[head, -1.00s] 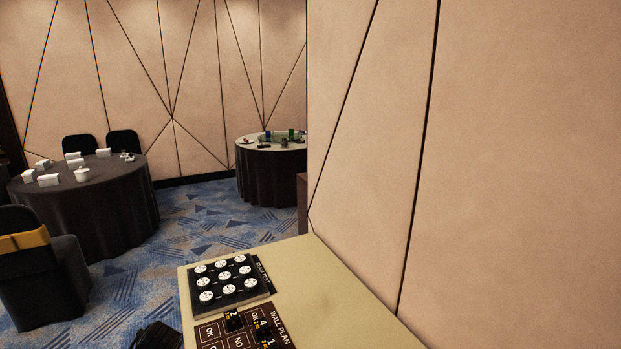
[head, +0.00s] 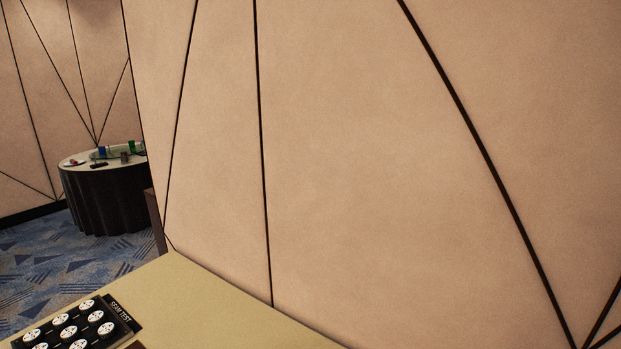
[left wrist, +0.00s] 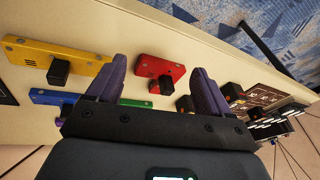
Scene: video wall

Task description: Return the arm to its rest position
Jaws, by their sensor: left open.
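My left gripper (left wrist: 159,66) shows in the left wrist view, its two purple fingers spread apart with nothing held between them. It is over a cream table (left wrist: 205,55). A red block with a black knob (left wrist: 172,74) lies beyond and between the fingertips; whether any finger touches it I cannot tell. Neither arm shows in the head view. My right gripper is not in view.
A yellow block (left wrist: 80,57), a blue block (left wrist: 50,98) and a brown board (left wrist: 262,98) lie around the gripper. In the head view, a dial panel (head: 75,320) sits on the table beside a beige wall (head: 370,180). A round table (head: 105,200) stands behind.

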